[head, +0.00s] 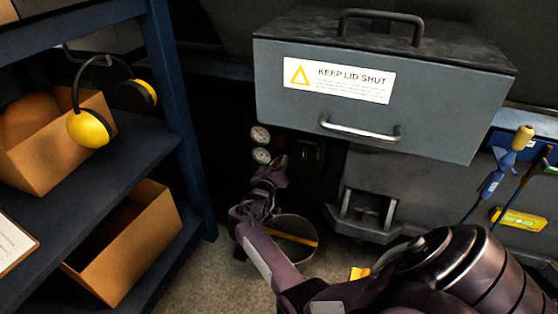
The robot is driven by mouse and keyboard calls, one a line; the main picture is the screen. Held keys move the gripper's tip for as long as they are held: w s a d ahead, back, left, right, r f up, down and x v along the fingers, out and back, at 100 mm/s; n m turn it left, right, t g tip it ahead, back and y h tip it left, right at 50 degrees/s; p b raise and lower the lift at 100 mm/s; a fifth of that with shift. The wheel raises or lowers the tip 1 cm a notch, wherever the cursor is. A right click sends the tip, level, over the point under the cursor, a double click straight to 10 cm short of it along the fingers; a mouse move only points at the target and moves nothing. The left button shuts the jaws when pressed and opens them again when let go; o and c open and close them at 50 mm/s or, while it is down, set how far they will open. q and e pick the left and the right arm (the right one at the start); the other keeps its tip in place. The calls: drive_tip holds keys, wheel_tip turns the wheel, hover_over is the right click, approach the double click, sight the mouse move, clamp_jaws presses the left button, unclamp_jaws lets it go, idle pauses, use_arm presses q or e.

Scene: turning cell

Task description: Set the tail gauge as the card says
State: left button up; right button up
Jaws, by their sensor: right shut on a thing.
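Two small round white-faced gauges sit one above the other on the dark machine front: the upper gauge (260,134) and the lower gauge (261,155). Their needles and marks are too small to read, and I cannot tell which is the tail gauge. My right gripper (279,167) is just right of the lower gauge, at the dark panel (312,152). It is shut on a small part there, probably a knob, which the fingers hide. A sheet on a clipboard (12,245) lies at the left edge; its text is unreadable and I cannot tell whether it is the card. My left gripper is out of view.
A grey box labelled KEEP LID SHUT (400,120) juts out above right. A blue shelf (170,110) with cardboard boxes (135,240) and yellow earmuffs (88,129) stands left. A round bin (291,229) is on the floor below my forearm. Tools (491,184) hang at the right.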

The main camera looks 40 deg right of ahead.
drive_tip(key=shift+f+m, duration=0.1)
drive_tip(key=shift+m, duration=0.7)
drive_tip(key=o, duration=1)
